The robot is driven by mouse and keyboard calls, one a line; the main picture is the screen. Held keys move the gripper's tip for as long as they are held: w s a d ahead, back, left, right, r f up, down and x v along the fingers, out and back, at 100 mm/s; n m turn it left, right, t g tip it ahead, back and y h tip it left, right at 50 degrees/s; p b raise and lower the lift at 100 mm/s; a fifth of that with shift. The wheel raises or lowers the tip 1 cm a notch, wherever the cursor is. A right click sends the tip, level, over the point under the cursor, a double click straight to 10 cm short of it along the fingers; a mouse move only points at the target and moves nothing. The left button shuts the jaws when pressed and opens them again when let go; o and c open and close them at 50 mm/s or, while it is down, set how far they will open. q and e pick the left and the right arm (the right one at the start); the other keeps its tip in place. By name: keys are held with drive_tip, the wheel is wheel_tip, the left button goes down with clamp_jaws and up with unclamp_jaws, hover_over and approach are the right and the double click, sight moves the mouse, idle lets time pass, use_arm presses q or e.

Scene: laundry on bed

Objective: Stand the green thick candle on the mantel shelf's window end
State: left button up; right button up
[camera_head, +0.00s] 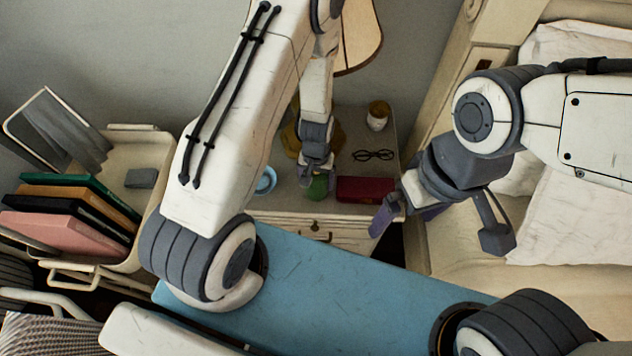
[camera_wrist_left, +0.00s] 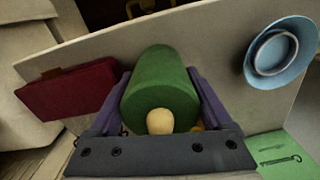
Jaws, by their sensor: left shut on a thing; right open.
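The green thick candle (camera_head: 318,187) is at the nightstand (camera_head: 270,205), mostly under my left gripper (camera_head: 317,172) in the head view. In the left wrist view the candle (camera_wrist_left: 158,85) lies between the purple fingers of my left gripper (camera_wrist_left: 160,103), which is shut on it. A small pale rounded thing (camera_wrist_left: 160,121) shows at its near end. I cannot tell whether the candle touches the nightstand top. My right gripper (camera_head: 445,222) is open and empty, above the right front of the nightstand near the bed. I cannot make out a mantel shelf or a window.
A dark red case (camera_head: 365,190), glasses (camera_head: 373,155), a jar (camera_head: 378,116) and a blue dish (camera_head: 265,180) surround the candle on the nightstand. A lamp (camera_head: 358,35) stands behind. A cart (camera_head: 150,150) with books is left; pillows (camera_head: 580,215) are right.

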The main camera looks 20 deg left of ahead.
use_arm(q)
drive_tip(key=shift+f, duration=0.2)
drive_tip(key=o, duration=1.3)
drive_tip(key=shift+r, duration=0.1)
